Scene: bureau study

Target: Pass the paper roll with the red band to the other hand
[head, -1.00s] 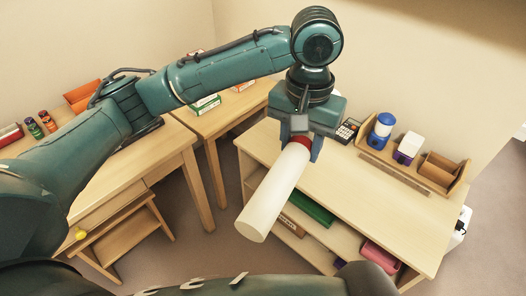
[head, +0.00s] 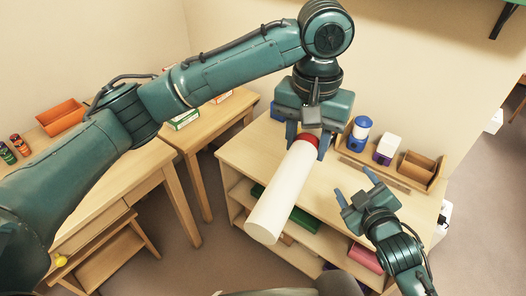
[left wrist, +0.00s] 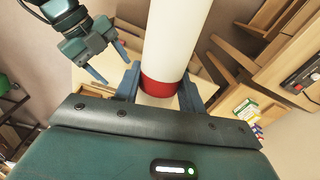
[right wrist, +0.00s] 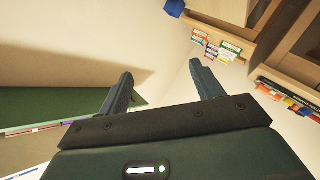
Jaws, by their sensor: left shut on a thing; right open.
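The paper roll (head: 283,193) is a long white cylinder with a red band near its upper end. My left gripper (head: 307,146) is shut on it at the red band, above the low shelf unit. The roll slants down toward the lower left, its other end free. In the left wrist view the roll (left wrist: 176,40) stands between the fingers, the band at fingertip level. My right gripper (head: 357,187) is open and empty, to the right of the roll and apart from it. It also shows in the left wrist view (left wrist: 108,63). The right wrist view does not show the roll.
The shelf unit (head: 243,152) stands below, with a blue-lidded jar (head: 360,133), a white and purple container (head: 387,148) and a wooden organizer (head: 421,168) on top. A desk (head: 100,185) is at the left.

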